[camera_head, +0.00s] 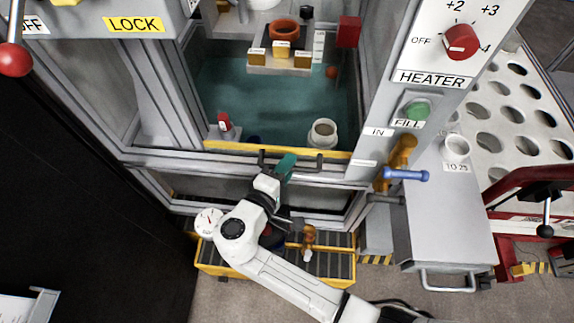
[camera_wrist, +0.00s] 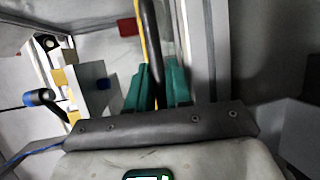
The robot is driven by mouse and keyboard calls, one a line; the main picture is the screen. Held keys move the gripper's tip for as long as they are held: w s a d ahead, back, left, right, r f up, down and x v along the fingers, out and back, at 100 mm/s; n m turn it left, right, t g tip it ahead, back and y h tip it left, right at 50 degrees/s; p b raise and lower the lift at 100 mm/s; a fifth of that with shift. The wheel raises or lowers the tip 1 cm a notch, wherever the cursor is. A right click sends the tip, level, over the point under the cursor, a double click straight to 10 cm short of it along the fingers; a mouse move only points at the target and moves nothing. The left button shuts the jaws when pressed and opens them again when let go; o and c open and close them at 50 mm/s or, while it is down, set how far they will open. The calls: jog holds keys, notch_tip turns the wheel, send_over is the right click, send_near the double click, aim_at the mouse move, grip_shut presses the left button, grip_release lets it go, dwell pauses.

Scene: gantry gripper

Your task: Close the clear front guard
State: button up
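The clear front guard (camera_head: 250,187) is a see-through panel on the front of the machine cabinet, below a yellow strip (camera_head: 230,148). A dark horizontal handle bar (camera_head: 325,171) runs across its front just below the strip. My gripper (camera_head: 287,162) with green fingers is at this bar, left of its middle. In the wrist view the green fingers (camera_wrist: 157,85) lie on both sides of the dark bar (camera_wrist: 150,30), close against it, and look shut on it. The cabinet's teal inside shows above the strip. The fingers hide part of the bar.
Inside the cabinet are a white cup (camera_head: 323,133), a small red-topped item (camera_head: 224,121) and a terracotta pot (camera_head: 285,31). A blue-handled lever (camera_head: 405,175) and grey shelf (camera_head: 450,225) stand right. A yellow-edged tray (camera_head: 215,268) lies below.

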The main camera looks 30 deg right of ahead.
grip_shut()
notch_tip(320, 180, up, 34)
jog(key=p, duration=2.6)
jog(key=shift+f, duration=0.25)
jog(key=shift+r, duration=0.1)
jog(key=shift+o, duration=2.1)
grip_release()
jog(key=b+v, duration=0.2)
jog(key=v, duration=0.9)
